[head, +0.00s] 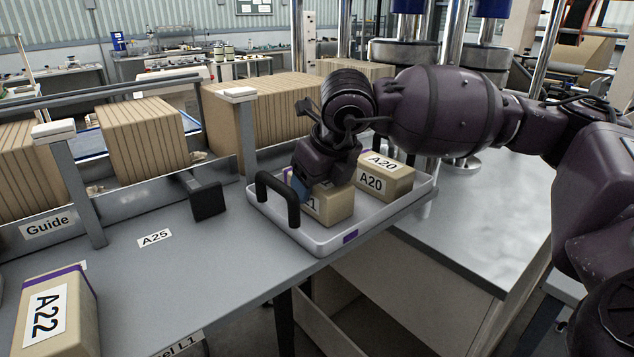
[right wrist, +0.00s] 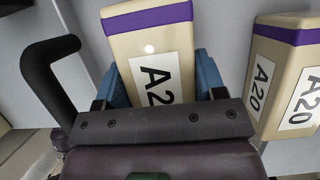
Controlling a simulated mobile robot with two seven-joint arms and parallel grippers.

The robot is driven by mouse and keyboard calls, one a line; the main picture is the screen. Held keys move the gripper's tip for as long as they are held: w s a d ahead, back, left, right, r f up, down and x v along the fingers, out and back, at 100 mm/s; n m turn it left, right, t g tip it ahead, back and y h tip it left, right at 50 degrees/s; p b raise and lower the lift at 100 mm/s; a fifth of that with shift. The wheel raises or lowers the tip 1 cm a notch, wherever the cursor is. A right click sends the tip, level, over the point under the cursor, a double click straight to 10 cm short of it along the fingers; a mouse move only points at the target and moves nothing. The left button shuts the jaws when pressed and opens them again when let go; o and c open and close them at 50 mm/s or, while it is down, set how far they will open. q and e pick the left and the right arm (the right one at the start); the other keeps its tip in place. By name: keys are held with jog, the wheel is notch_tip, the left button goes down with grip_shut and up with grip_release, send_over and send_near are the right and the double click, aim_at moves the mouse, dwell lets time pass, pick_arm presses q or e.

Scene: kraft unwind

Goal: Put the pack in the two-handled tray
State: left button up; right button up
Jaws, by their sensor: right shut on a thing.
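The two-handled tray (head: 387,219) is white and shallow, at the table's right end, with one black handle (head: 278,192) in plain sight; my right arm hides its far side. My right gripper (head: 313,190) is shut on a tan pack (head: 335,207) inside the tray. Its label ends in "1" in the head view; the right wrist view shows a purple band and "A2" on this pack (right wrist: 150,50), between blue fingertips. I cannot tell whether it rests on the tray floor. An A20 pack (head: 388,178) lies beside it in the tray. My left gripper is not in view.
An A22 pack (head: 55,315) stands at the table's near left. A black stop (head: 207,200) juts out left of the tray. Guide rails with rows of brown packs (head: 145,137) run behind. The table around the A25 mark (head: 154,238) is clear.

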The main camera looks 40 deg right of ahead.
jog(key=shift+f, duration=0.2)
jog(key=o, duration=1.2)
jog(key=shift+c, duration=0.2)
jog(key=shift+r, duration=0.1)
jog(key=shift+r, duration=0.35)
jog(key=v, duration=1)
jog(key=shift+p, duration=0.4)
jog(key=shift+v, duration=0.85)
jog(key=shift+f, duration=0.1)
